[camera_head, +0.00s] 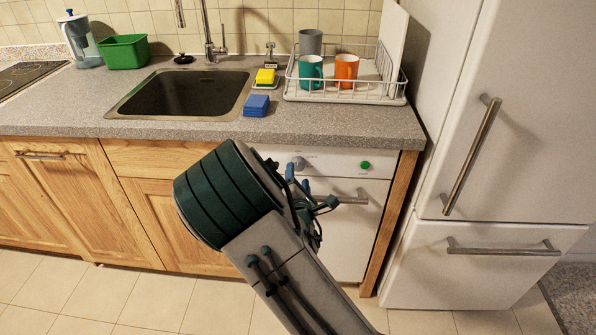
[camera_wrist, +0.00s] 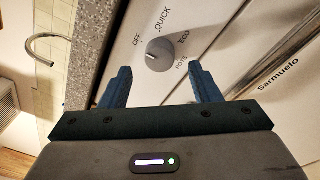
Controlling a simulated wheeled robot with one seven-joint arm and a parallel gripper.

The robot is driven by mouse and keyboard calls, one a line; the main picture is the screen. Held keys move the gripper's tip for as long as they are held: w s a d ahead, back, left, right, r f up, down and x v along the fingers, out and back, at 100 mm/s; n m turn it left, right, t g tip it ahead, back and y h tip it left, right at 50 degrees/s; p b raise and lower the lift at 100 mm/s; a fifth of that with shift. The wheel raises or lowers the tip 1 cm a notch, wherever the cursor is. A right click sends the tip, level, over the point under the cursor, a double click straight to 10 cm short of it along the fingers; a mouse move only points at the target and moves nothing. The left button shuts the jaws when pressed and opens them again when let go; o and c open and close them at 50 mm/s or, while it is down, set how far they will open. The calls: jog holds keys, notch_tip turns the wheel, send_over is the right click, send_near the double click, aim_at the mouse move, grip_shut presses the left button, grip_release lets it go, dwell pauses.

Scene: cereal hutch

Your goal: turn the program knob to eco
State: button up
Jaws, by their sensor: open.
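The program knob (camera_wrist: 159,55) is a round grey dial on the white dishwasher panel, with OFF, QUICK, ECO and POTS printed around it. A small pale mark shows on its left side in the wrist view, nearest OFF; its exact angle is hard to read. The knob also shows in the head view (camera_head: 299,163), just above my gripper. My gripper (camera_wrist: 159,71) is open, its two blue fingers apart with the knob lying between and slightly beyond their tips. I cannot tell whether either finger touches it. The dishwasher (camera_head: 345,240) is partly hidden behind my arm.
A green button (camera_head: 365,165) sits right of the knob, above the dishwasher handle (camera_head: 352,198). The grey counter edge (camera_head: 330,132) overhangs just above the panel. The fridge (camera_head: 500,130) stands to the right. A dish rack (camera_head: 345,98) with cups is on the counter.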

aim_at(298, 168)
jog(key=shift+w+a, duration=0.1)
jog(key=shift+w, duration=1.75)
jog(key=c, duration=1)
